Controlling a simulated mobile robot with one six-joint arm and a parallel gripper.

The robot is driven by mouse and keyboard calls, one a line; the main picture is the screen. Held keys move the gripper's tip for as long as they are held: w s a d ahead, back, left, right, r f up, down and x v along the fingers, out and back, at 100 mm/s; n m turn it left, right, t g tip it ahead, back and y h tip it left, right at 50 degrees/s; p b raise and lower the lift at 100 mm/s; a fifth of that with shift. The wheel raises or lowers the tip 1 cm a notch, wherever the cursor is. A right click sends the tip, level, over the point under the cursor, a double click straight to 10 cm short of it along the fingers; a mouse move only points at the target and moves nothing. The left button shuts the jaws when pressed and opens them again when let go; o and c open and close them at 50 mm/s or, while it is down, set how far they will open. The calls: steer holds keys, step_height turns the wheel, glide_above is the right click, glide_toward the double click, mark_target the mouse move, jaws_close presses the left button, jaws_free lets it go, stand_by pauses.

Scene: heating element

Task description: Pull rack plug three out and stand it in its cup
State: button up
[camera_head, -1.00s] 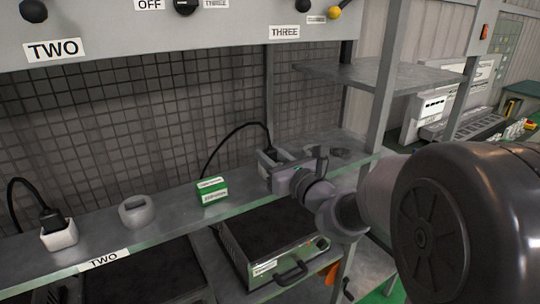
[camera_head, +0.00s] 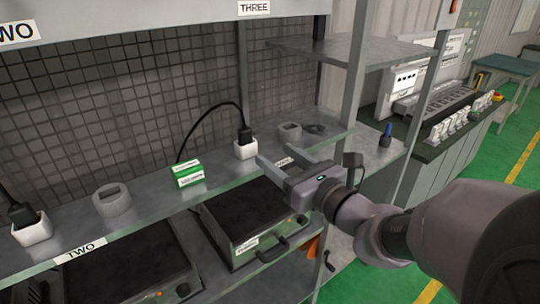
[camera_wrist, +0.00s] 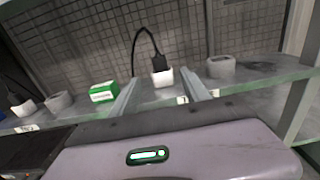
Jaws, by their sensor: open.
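Rack plug three is the black plug (camera_head: 244,134) with a black cable, upright in a white socket (camera_head: 245,151) on the grey shelf. The plug (camera_wrist: 158,63) and socket (camera_wrist: 162,78) also show in the wrist view, between and beyond my finger ends. Just right of it is an empty grey cup (camera_head: 289,132), also in the wrist view (camera_wrist: 221,67). My gripper (camera_head: 276,156) is open and empty, at the shelf's front edge, to the right of the socket and apart from the plug. Its finger partly covers the THREE label (camera_head: 282,162).
A green box (camera_head: 187,174) stands left of the socket. Further left are another grey cup (camera_head: 112,200) and a plugged white socket (camera_head: 32,231). A hot plate unit (camera_head: 243,220) sits below the shelf. A post (camera_head: 353,75) rises at the shelf's right.

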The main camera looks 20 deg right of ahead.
steer(key=b+v, duration=0.1)
steer(key=v, duration=0.1)
steer(key=b+v, duration=0.1)
steer(key=v, duration=0.1)
steer(key=shift+s+f, duration=0.1)
steer(key=shift+f, duration=0.15)
steer(key=shift+a, duration=0.1)
